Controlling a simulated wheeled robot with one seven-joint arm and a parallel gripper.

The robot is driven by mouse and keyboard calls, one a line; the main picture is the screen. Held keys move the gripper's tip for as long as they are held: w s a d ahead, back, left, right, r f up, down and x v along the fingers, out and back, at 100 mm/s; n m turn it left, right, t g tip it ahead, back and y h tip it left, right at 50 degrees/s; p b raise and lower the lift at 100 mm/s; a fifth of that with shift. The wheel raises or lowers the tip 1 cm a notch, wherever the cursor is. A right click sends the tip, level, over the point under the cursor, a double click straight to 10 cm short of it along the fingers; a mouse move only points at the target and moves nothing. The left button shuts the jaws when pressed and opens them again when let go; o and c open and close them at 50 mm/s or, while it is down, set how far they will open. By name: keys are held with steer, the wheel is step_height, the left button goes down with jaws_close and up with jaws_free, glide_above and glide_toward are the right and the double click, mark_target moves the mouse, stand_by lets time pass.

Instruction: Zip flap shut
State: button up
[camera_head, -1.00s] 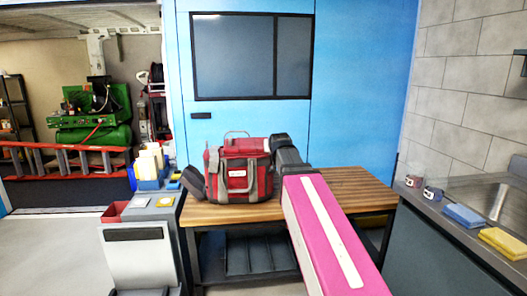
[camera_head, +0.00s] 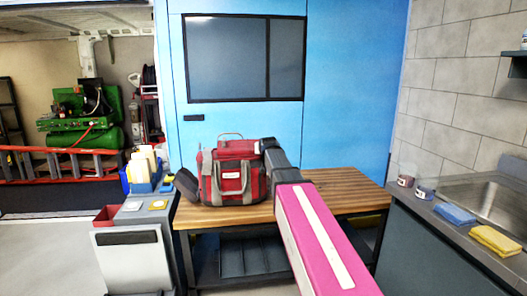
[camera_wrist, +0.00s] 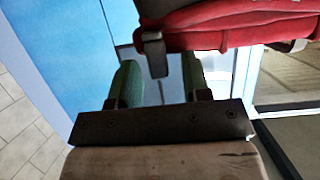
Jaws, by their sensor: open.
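A red and grey tool bag (camera_head: 226,180) stands upright on the wooden bench, with a thin handle loop on top. A dark grey piece (camera_head: 187,185) sticks out at its left side; I cannot tell if this is the flap. No zip pull is clear. My arm reaches to the bag's upper right, and my gripper is hidden there in the head view. In the wrist view my gripper (camera_wrist: 159,84) is open, its two green fingers apart. The red bag (camera_wrist: 235,25) fills the upper right, close to the fingertips. A grey strap end (camera_wrist: 155,52) shows between the fingers, apparently ungripped.
The bench top (camera_head: 340,193) is clear right of the bag. A counter with a sink (camera_head: 500,203), sponges and small jars is at the right.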

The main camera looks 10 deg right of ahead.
jaws_close()
steer(key=a, duration=2.2)
steer(key=shift+w+a, duration=0.35)
jaws_free()
steer(key=v, duration=1)
steer(key=shift+s+r, duration=0.2)
steer(key=shift+s, duration=0.15)
